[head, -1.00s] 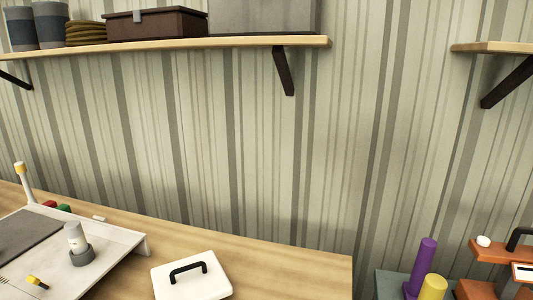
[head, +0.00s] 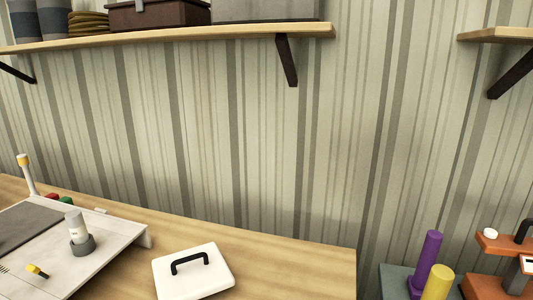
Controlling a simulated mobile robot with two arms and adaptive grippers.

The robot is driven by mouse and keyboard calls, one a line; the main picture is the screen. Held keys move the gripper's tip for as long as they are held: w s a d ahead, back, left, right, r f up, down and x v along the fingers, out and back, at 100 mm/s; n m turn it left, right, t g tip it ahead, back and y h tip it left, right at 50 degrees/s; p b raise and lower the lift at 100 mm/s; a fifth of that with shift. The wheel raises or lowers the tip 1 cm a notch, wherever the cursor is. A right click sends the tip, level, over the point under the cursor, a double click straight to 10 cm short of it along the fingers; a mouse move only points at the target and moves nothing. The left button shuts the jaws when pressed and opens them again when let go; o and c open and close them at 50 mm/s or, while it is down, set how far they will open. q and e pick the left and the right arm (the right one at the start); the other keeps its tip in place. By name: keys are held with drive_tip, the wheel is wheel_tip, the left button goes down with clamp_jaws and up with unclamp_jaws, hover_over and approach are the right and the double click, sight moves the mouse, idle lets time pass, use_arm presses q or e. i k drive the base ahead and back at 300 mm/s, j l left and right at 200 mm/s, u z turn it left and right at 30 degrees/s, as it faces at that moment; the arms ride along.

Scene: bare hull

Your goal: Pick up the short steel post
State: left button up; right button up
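I cannot make out a short steel post for certain. A purple post (head: 428,256) and a shorter yellow post (head: 438,283) stand upright side by side at the lower right, partly cut off by the bottom edge. A pale cylinder (head: 75,224) stands upright in a dark grey ring (head: 82,245) on a white board at the lower left. Neither of my grippers is in view.
A wooden table (head: 290,262) holds the white board (head: 110,240) and a white block with a black handle (head: 205,280). An orange stand (head: 495,243) is at the right. Wall shelves (head: 220,32) hang above; the table's right end is clear.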

sight(74, 219)
drive_tip(key=u, duration=1.6)
